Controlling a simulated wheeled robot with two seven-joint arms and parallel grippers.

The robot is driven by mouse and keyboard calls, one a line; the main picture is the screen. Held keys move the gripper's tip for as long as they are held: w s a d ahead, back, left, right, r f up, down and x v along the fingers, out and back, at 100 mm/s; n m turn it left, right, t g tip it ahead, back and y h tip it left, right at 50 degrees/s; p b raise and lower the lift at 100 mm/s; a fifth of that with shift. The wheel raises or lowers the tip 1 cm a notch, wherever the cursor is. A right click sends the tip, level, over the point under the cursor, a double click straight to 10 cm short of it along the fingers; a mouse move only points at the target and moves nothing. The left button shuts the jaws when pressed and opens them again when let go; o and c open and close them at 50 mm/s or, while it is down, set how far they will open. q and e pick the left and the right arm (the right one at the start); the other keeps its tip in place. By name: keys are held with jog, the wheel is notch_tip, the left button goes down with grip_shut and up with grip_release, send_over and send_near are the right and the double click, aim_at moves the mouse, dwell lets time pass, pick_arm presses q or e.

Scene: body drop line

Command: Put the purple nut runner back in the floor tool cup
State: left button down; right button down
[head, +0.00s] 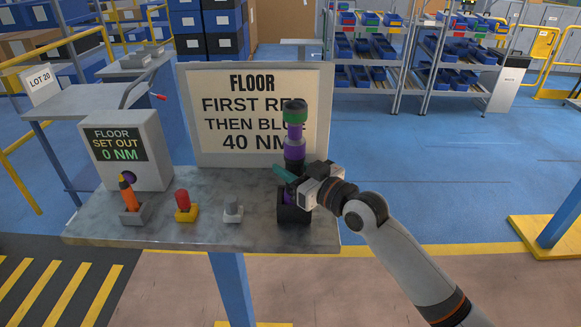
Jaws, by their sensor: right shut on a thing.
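The purple nut runner (295,151) stands upright at the right end of the grey bench, with a green band and dark cap on top. My right gripper (287,174) is shut on its middle, coming in from the right, and hides part of it. A black cup (293,212) stands on the bench directly below the gripper, likely the floor tool cup. A bit of purple shows at the cup's upper edge; I cannot tell how deep the tool sits in it. My left gripper is not in view.
A sign board (225,145) rises behind. Bare bench lies left of the cup.

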jog(key=shift+f+b, duration=0.4)
jog(key=shift+f, duration=0.1)
jog(key=c, duration=0.9)
grip_release()
jog(key=shift+s, duration=0.1)
jog(key=shift+f, duration=0.25)
jog(key=shift+p+v, duration=0.5)
jog(key=shift+v, duration=0.8)
jog(key=p+v, duration=0.1)
jog(key=v, duration=0.3)
jog(key=shift+s+d+r, duration=0.1)
jog(key=shift+d, duration=0.05)
